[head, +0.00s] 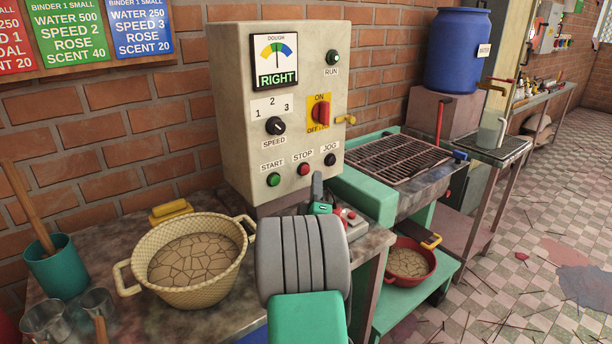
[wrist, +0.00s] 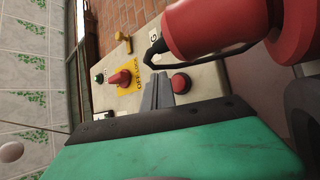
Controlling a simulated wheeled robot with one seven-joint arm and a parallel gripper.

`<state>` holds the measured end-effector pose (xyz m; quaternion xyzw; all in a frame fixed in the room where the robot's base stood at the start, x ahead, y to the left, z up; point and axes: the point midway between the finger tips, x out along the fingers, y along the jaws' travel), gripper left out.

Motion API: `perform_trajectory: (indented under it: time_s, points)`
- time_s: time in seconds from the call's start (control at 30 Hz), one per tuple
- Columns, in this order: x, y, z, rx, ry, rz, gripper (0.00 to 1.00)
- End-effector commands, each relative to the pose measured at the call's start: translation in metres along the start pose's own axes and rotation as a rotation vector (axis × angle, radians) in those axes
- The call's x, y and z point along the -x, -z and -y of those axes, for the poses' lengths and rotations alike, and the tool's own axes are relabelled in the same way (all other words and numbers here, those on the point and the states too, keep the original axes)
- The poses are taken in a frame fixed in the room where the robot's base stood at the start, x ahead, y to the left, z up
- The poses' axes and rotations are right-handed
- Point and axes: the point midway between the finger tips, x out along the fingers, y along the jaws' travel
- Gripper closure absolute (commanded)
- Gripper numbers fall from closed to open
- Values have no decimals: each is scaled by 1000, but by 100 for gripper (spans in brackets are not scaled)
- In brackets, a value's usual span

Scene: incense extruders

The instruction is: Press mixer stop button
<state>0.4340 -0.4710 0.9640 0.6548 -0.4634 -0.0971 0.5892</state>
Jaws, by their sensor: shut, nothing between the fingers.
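The mixer control box (head: 232,125) stands on the bench against the brick wall. Its red STOP button (head: 304,169) sits between the green START button (head: 273,179) and the black JOG button (head: 330,159). The red stop button also shows in the wrist view (wrist: 181,83), just beside my fingertips. My gripper (head: 317,180) is shut and empty, with its grey fingers (wrist: 157,96) pointing at the panel. In the head view the fingertips appear just right of and below STOP. I cannot tell whether they touch the panel. The STOP button is uncovered in both views.
A red ON/OFF switch (head: 320,112) and SPEED knob (head: 275,126) are higher on the panel. The dough gauge (head: 276,62) reads RIGHT. A basket-like bowl (head: 190,290) stands left of my gripper. A large red part (wrist: 215,25) crowds the wrist view's upper right.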

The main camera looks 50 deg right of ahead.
Motion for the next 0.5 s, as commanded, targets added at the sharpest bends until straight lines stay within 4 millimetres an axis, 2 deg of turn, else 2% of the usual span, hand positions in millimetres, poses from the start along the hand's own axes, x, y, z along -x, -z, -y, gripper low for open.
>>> perform_trajectory:
  time_s: [0.2, 0.5]
  points:
    - [-10, 8, 8, 0, 0, 0, 100]
    - [-10, 8, 8, 0, 1, 1, 100]
